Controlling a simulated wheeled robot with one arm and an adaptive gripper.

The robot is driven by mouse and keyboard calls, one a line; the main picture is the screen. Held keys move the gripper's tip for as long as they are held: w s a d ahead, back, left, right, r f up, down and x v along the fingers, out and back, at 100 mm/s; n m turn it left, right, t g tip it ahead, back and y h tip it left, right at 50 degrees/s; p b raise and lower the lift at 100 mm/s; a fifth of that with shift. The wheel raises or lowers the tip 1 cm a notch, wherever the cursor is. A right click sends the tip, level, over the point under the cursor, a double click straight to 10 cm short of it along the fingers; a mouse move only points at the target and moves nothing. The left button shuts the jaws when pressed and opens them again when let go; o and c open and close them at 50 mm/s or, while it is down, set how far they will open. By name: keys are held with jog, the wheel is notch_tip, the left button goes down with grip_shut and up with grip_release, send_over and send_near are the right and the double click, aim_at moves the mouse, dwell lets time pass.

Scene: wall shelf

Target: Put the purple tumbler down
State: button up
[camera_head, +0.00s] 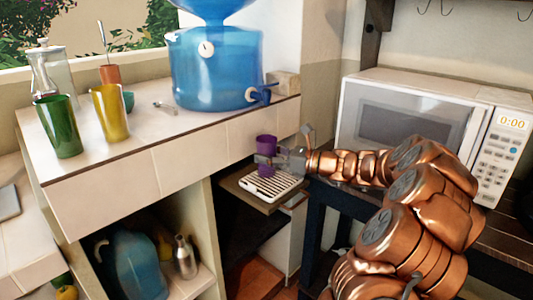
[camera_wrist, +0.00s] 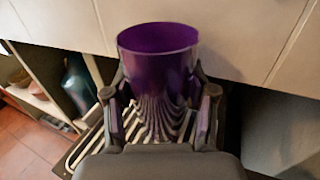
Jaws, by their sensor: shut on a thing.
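The purple tumbler (camera_head: 266,143) is upright over a small shelf with a white slatted drip tray (camera_head: 270,187), below the blue water dispenser's tap. It also shows in the wrist view (camera_wrist: 158,65), open end up, with its lower part between the fingers. My gripper (camera_head: 268,160) is shut on the tumbler from the right; its fingers show on both sides in the wrist view (camera_wrist: 160,110). The slats show behind and below the tumbler. The tumbler's base is hidden, so I cannot tell whether it touches the tray.
The blue water dispenser (camera_head: 215,75) stands on the tiled counter (camera_head: 170,150), its tap (camera_head: 260,94) above the tumbler. Green (camera_head: 58,127) and yellow (camera_head: 110,113) tumblers stand at left. A white microwave (camera_head: 400,115) is at right. The tiled counter front is close behind the tumbler.

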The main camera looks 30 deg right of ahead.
jog(key=o, duration=1.3)
jog(key=shift+r, duration=0.15)
jog(key=p+v, duration=0.1)
jog(key=v, duration=1.1)
